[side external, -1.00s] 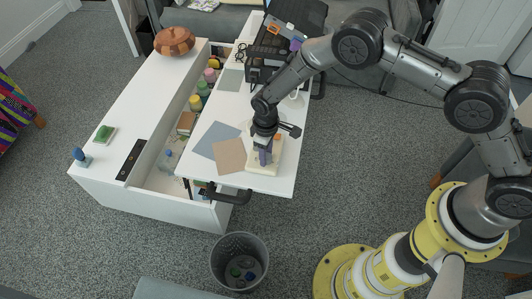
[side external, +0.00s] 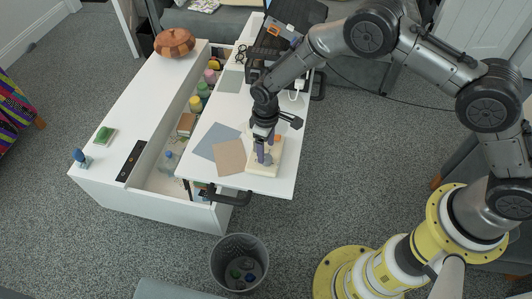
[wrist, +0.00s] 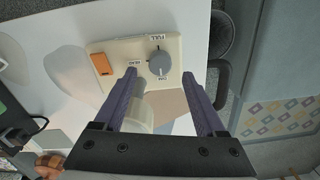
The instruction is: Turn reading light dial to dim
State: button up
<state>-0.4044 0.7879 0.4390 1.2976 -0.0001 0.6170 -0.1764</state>
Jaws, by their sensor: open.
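A cream control panel (wrist: 115,46) lies on the white tabletop; it also shows in the side view (side external: 256,170). Its round grey dial (wrist: 159,62) has a pale mark that seems to face the FULL label (wrist: 160,38). The DIM label (wrist: 162,78) is on the opposite side, nearest my gripper. An orange switch (wrist: 101,64) is left of the dial. My gripper (wrist: 162,78) is open and empty, its purple fingers apart on either side of the dial in the wrist view. In the side view my gripper (side external: 264,158) is just over the panel; contact cannot be told.
A cream cylinder (wrist: 141,112) shows between the fingers in the wrist view. Blue-grey and tan sheets (side external: 229,157) lie left of the panel. An open compartment (side external: 165,181) with bottles is further left. The dark laptop (side external: 295,18) stands behind. A bin (side external: 238,240) is on the floor.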

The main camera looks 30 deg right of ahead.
notch_tip(320, 180, up, 10)
dwell(0.3)
jog(key=shift+f, duration=0.1)
notch_tip(320, 180, up, 6)
jog(key=t, duration=0.1)
send_over(266, 157)
jog(key=w+d, duration=0.2)
jog(key=d+r+m+t, duration=0.15)
jog(key=d+r, duration=0.25)
jog(key=r, duration=0.5)
jog(key=s+d+r+m+t, duration=0.1)
jog(key=s+d+r, duration=0.2)
jog(key=r, duration=0.3)
jog(key=s+d+r+t, duration=0.1)
jog(key=s+d+r, duration=0.2)
jog(key=r, duration=0.2)
jog(key=s+d+r+m+t, duration=0.1)
jog(key=s+d+r, duration=0.2)
jog(key=s, duration=0.4)
jog(key=s+d+r+m+t, duration=0.1)
jog(key=s+d+r, duration=0.2)
jog(key=s, duration=0.3)
jog(key=s+d+f+m, duration=0.1)
jog(key=s+f+m, duration=0.1)
jog(key=s+f, duration=0.5)
jog(key=s+g, duration=0.1)
jog(key=s, duration=0.5)
jog(key=shift+d, duration=0.4)
